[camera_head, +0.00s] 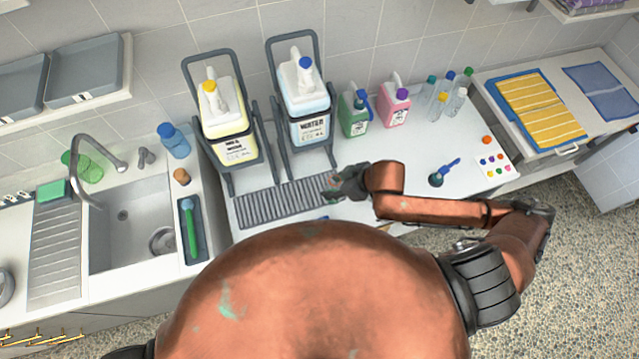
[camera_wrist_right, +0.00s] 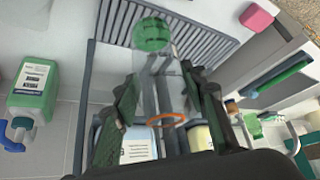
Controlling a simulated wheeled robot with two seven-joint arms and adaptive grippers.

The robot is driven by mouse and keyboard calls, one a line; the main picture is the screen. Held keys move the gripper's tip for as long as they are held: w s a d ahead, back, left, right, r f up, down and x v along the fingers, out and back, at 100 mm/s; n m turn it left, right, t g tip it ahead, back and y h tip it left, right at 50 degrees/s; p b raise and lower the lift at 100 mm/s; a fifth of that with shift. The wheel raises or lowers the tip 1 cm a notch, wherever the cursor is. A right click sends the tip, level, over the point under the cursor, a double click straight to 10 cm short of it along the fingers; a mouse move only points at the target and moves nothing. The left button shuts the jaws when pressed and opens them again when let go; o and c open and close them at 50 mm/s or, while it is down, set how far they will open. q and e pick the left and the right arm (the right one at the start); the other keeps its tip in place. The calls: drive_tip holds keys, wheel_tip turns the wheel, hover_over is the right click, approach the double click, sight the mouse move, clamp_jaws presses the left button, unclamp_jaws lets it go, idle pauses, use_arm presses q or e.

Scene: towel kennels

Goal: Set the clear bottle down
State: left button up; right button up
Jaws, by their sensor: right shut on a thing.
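My right gripper (camera_head: 345,186) is shut on the clear bottle and holds it over or beside the slatted drip tray (camera_head: 270,207) in front of the dispenser stands. In the right wrist view the clear bottle (camera_wrist_right: 170,88) sits between the two dark fingers of the right gripper (camera_wrist_right: 165,112). My left gripper is out of view.
Behind the tray stand a yellow jug (camera_head: 228,122) and a light-blue water jug (camera_head: 305,100) in dark frames. Green (camera_head: 354,115) and pink (camera_head: 393,108) containers and several small clear bottles (camera_head: 440,100) stand right. The sink (camera_head: 125,215) is left.

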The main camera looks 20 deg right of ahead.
drive_tip(key=shift+s+a+f+n+y+b, duration=0.15)
drive_tip(key=shift+a+f+n+b, duration=0.15)
drive_tip(key=shift+f+b, duration=0.25)
drive_tip(key=shift+s+a+f+n+y+b, duration=0.1)
drive_tip(key=shift+a+f+n+y+b, duration=0.1)
drive_tip(key=shift+f+n+b, duration=0.3)
drive_tip(key=shift+w+a+f+p, duration=0.2)
drive_tip(key=shift+w+f+p, duration=0.2)
drive_tip(key=shift+w+f, duration=1.45)
drive_tip(key=shift+w+a+f+p, duration=0.15)
drive_tip(key=shift+w+f+p, duration=0.2)
drive_tip(key=shift+w+f, duration=1.5)
drive_tip(key=shift+w+a+f+p, duration=0.2)
drive_tip(key=shift+w+f+p, duration=0.2)
drive_tip(key=shift+w+f, duration=1.45)
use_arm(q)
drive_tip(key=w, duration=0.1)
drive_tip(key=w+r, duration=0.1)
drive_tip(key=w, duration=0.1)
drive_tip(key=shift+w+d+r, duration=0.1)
use_arm(e)
drive_tip(key=shift+s+f, duration=0.2)
drive_tip(key=shift+f, duration=0.1)
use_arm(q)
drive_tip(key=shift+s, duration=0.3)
use_arm(e)
drive_tip(key=o, duration=1.1)
